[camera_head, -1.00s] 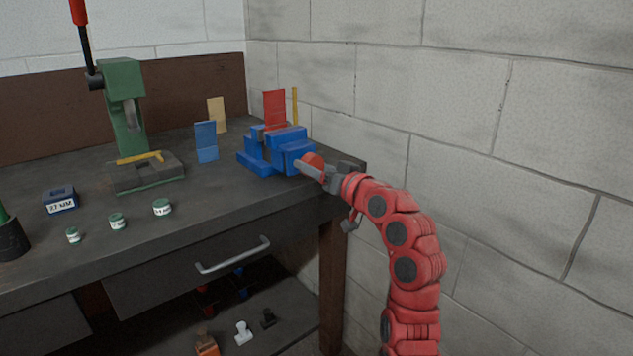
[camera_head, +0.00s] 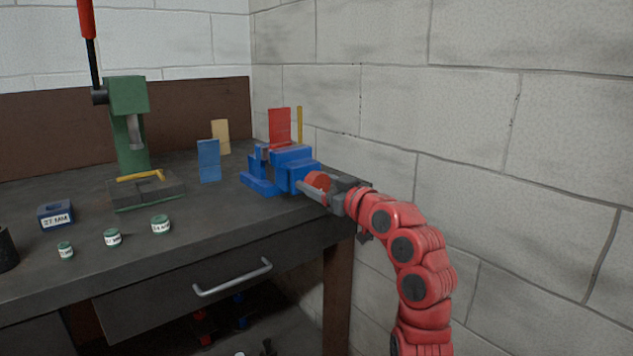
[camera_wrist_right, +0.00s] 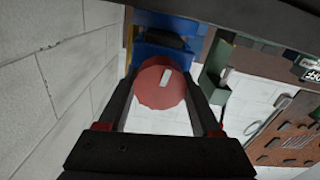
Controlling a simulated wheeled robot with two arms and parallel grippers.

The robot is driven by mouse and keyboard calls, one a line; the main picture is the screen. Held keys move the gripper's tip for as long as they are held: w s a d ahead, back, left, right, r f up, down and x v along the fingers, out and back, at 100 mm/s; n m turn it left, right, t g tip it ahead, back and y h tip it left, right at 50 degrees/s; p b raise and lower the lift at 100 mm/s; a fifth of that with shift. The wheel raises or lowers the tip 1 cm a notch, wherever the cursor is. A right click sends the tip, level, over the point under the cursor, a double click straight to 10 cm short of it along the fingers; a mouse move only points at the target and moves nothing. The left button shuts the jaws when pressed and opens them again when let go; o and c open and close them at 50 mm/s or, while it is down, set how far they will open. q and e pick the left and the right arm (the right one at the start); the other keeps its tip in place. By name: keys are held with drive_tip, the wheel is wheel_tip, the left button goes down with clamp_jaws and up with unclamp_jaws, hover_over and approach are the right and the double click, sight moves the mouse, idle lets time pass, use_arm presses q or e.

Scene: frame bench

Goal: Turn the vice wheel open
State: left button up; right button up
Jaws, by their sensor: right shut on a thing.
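The blue vice (camera_head: 290,169) stands at the right end of the bench. Its round red wheel (camera_head: 318,180) faces the right side. My right gripper (camera_head: 316,190) comes in from the right and is shut on the wheel, with one grey finger along its near side. In the right wrist view the wheel (camera_wrist_right: 158,88) sits between the two dark fingers, with a pale mark on its face. The blue vice body (camera_wrist_right: 160,50) shows behind it. The vice jaws are partly hidden in both views. My left gripper is not in view.
A red plate (camera_head: 279,125) and a yellow bar stand behind the vice. A blue plate (camera_head: 208,160) stands to its left. A green press (camera_head: 128,120), small labelled pots and a blue 27 MM block (camera_head: 56,214) are further left. The block wall (camera_head: 470,150) is close on the right.

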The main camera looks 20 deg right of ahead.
drive_tip(key=shift+s+f, duration=0.1)
drive_tip(key=shift+f, duration=0.3)
drive_tip(key=o, duration=1.4)
drive_tip(key=shift+r, duration=0.1)
drive_tip(key=shift+d, duration=0.1)
drive_tip(key=shift+s+d+r, duration=0.1)
drive_tip(key=shift+s+d, duration=0.1)
drive_tip(key=shift+s, duration=0.25)
drive_tip(key=p+v, duration=0.3)
drive_tip(key=v, duration=1.3)
drive_tip(key=shift+s, duration=0.3)
